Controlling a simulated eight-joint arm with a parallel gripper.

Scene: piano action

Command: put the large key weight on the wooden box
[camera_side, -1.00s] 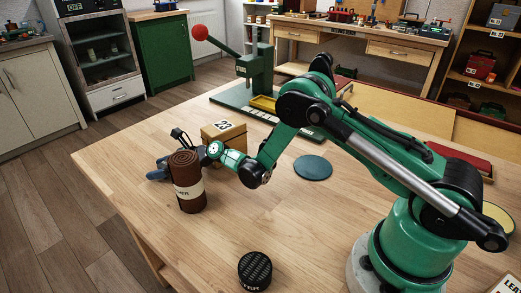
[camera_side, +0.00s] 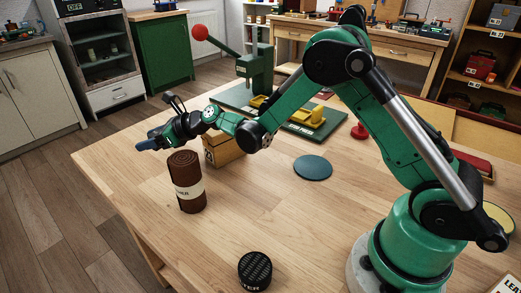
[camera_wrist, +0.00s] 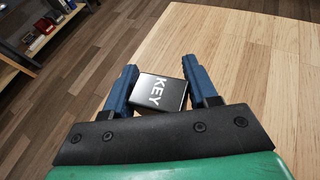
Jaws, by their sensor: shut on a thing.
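My gripper (camera_wrist: 160,73) is shut on a dark grey block lettered KEY, the key weight (camera_wrist: 158,92), which sits between its blue fingers in the wrist view. In the side view my gripper (camera_side: 150,143) is raised above the far left part of the table, behind and left of the brown roll. The weight is hard to make out there. The wooden box (camera_side: 224,150) stands on the table to the right of my gripper, partly hidden by my arm. It is not visible in the wrist view.
A brown roll with a white label (camera_side: 187,184) stands upright in front of the box. A blue-green disc (camera_side: 312,167) lies to the right and a black round tin (camera_side: 255,270) near the front. A green press (camera_side: 258,75) stands behind. Much of the table's middle is clear.

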